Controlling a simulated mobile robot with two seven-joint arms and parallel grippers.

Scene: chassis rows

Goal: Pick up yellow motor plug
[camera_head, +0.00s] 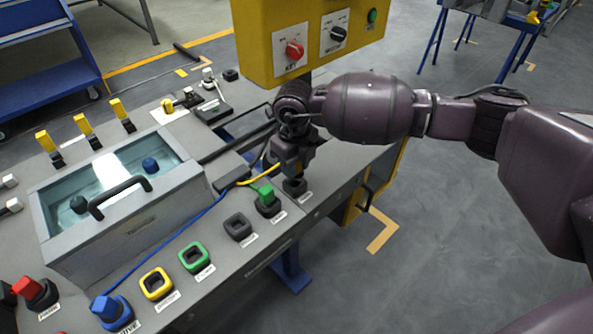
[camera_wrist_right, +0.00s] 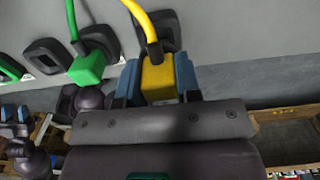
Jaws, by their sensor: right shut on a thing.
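The yellow motor plug (camera_wrist_right: 158,82) shows in the right wrist view, with a yellow cable (camera_wrist_right: 141,18) running from it. My right gripper (camera_wrist_right: 157,88) is shut on it, with one blue finger on each side. In the head view my right gripper (camera_head: 292,168) points down over a dark socket (camera_head: 295,187) at the right end of the front socket row, and it mostly hides the plug. I cannot tell whether the plug is in that socket or just above it. My left gripper is not in view.
A green plug (camera_head: 266,194) sits close by in the neighbouring socket, also in the right wrist view (camera_wrist_right: 88,68). An empty dark socket (camera_head: 238,226), a green socket (camera_head: 195,257) and a yellow socket (camera_head: 156,283) follow leftward. A yellow control box (camera_head: 262,62) hangs behind my wrist.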

